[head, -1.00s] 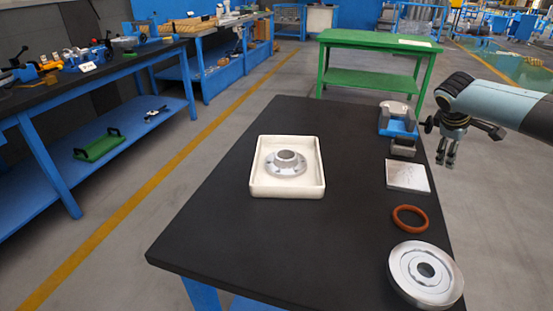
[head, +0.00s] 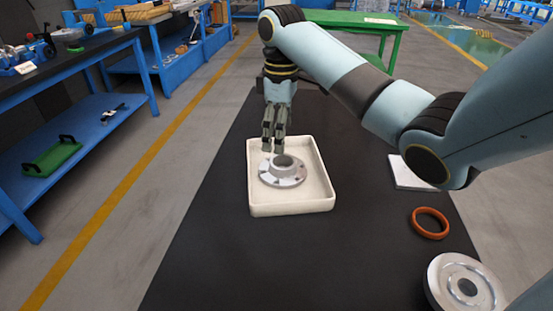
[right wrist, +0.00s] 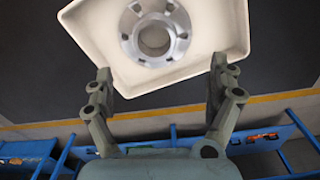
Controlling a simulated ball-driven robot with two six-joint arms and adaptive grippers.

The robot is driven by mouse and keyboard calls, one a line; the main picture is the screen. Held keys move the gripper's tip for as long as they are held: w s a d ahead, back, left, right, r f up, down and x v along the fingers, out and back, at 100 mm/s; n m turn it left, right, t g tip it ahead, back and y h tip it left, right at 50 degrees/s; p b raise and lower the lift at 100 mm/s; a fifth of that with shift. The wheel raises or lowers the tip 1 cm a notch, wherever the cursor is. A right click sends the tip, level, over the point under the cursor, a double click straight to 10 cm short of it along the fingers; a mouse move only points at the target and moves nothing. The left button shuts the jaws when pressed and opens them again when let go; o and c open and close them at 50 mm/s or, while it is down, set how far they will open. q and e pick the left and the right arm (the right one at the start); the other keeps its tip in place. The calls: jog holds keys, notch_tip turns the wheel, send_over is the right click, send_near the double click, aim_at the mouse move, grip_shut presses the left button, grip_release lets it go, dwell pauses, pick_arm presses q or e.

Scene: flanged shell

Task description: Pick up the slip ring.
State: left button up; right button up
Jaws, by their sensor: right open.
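A silver flanged ring with bolt holes and a raised collar (head: 284,180), which looks like the slip ring, lies flat in a cream tray (head: 292,208). My right gripper (head: 273,148) points down above the tray, just behind and left of the collar in the head view. Its fingers are apart and empty. In the right wrist view, the flanged ring (right wrist: 178,42) shows beyond and between the open fingertips (right wrist: 162,72), apart from them, in the tray (right wrist: 228,40). My left gripper is not in view.
On the black table (head: 215,230), an orange ring (head: 429,223), a large silver disc (head: 465,288) and a white plate (head: 408,172) lie along the right side. My right arm hides the table's back right. The table left of the tray is clear.

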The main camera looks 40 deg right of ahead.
aim_at(283, 160)
notch_tip(283, 160, down, 3)
jog(key=shift+s, duration=0.15)
jog(key=shift+f, duration=0.3)
jog(key=f, duration=0.2)
jog(key=d+f+b, duration=0.1)
jog(key=f, duration=0.1)
jog(key=shift+f, duration=0.25)
jog(key=shift+w+a+f, duration=0.1)
jog(key=shift+w+f, duration=0.1)
jog(key=shift+f, duration=0.25)
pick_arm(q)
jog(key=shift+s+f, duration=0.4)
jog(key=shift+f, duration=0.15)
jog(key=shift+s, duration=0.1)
pick_arm(e)
jog(key=c, duration=1.6)
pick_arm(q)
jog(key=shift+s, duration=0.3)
pick_arm(e)
jog(key=shift+r, duration=0.15)
jog(key=shift+c, duration=1)
